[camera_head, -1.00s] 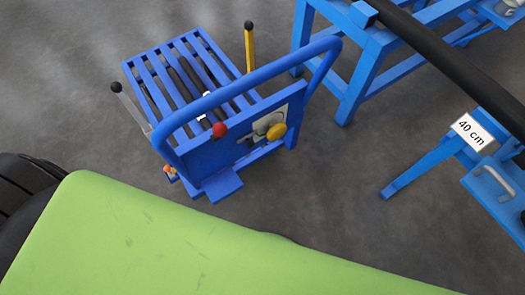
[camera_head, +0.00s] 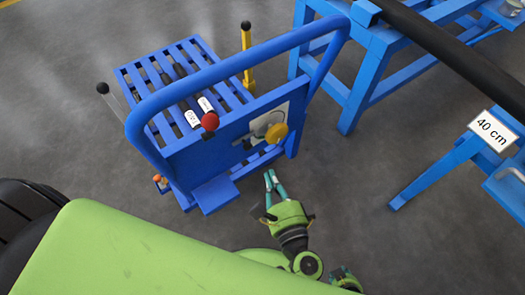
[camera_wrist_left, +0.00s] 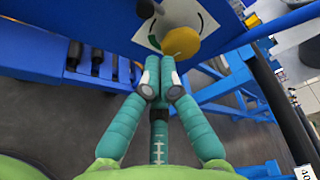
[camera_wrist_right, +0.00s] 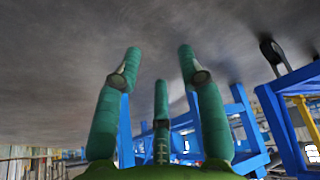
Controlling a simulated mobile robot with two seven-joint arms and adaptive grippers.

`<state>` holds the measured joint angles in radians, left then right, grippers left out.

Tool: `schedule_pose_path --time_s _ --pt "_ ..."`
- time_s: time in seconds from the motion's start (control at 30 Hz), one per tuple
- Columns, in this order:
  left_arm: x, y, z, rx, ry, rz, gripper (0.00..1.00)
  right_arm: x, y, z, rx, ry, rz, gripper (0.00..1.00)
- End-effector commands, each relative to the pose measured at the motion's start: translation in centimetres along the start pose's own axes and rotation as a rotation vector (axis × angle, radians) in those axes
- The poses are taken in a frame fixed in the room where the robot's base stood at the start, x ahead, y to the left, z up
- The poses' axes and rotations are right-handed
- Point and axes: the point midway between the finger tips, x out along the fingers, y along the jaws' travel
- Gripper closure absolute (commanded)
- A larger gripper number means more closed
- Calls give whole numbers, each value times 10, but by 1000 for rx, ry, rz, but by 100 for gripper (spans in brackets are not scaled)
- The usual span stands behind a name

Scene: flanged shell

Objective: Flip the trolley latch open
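The blue trolley (camera_head: 215,140) stands in the upper left of the head view. On its upright panel is the latch (camera_head: 262,128), a grey part with a yellow knob (camera_head: 277,133) on a pale plate. In the left wrist view the yellow knob (camera_wrist_left: 182,42) is just beyond my fingertips, with a green arc on the plate behind it. My left gripper (camera_head: 270,177) is below the knob, its fingertips together and empty; it also shows in the left wrist view (camera_wrist_left: 160,70). My right gripper (camera_wrist_right: 158,58) is open and empty over the floor.
A blue frame (camera_head: 365,75) with a black pipe is at the right. Grey floor between them is clear.

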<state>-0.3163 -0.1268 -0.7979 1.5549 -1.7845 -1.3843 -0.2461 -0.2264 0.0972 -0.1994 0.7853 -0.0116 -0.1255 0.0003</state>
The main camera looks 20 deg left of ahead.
Motion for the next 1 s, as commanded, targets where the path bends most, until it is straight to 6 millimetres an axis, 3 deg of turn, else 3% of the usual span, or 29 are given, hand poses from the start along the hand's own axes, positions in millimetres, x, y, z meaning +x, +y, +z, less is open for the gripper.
schedule_pose_path --time_s 0.17,0.6,1.0 --pt "17 0 0 1 -1 -2 100 -2 0 2 0 -7 0 60" --pt "90 0 0 1 0 0 100 -6 -1 11 2 -28 -2 60" --pt "100 1 0 1 2 1 100 -7 -1 17 2 -41 -2 60"
